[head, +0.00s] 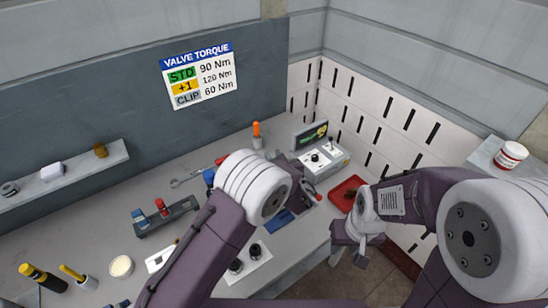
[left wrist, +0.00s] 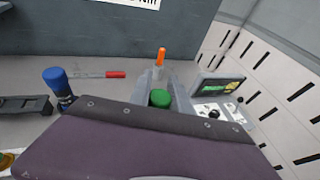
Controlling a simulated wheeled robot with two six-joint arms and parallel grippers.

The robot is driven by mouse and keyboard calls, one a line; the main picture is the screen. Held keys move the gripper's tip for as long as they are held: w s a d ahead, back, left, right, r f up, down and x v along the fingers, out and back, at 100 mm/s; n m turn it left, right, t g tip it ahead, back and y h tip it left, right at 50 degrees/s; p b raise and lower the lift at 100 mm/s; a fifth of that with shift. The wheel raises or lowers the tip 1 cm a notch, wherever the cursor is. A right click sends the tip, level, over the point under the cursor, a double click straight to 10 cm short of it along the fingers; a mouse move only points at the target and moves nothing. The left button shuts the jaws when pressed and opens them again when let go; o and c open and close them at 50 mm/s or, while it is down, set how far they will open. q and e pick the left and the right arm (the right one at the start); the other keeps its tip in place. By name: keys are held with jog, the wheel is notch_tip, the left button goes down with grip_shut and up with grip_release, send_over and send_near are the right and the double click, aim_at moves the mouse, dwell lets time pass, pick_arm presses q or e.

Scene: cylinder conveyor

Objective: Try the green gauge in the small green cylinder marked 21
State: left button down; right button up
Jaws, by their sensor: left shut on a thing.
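My left gripper (left wrist: 163,90) shows in the left wrist view with its fingers around a green-topped piece, which looks like the green gauge (left wrist: 160,98). Only its green top shows; its lower end is hidden behind my own purple arm link. In the head view my left wrist covers the left fingers and whatever is below them. I cannot make out the small green cylinder or a 21 mark in either view. My right gripper (head: 350,248) is empty, fingers apart, over the front right edge of the bench.
A gauge rack (head: 165,217) with blue and red handles stands at left. A red tray (head: 346,193) and a control box with a screen (head: 311,136) are at right. An orange-handled tool (head: 257,132) stands at the back. A white jar (head: 511,154) sits on a right shelf.

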pick_arm(q)
jog(key=shift+f+b, duration=1.4)
jog(key=shift+b, duration=0.25)
dwell(0.6)
notch_tip(320, 180, up, 7)
jog(key=p, duration=0.4)
jog(key=shift+r, duration=0.2)
dwell(0.3)
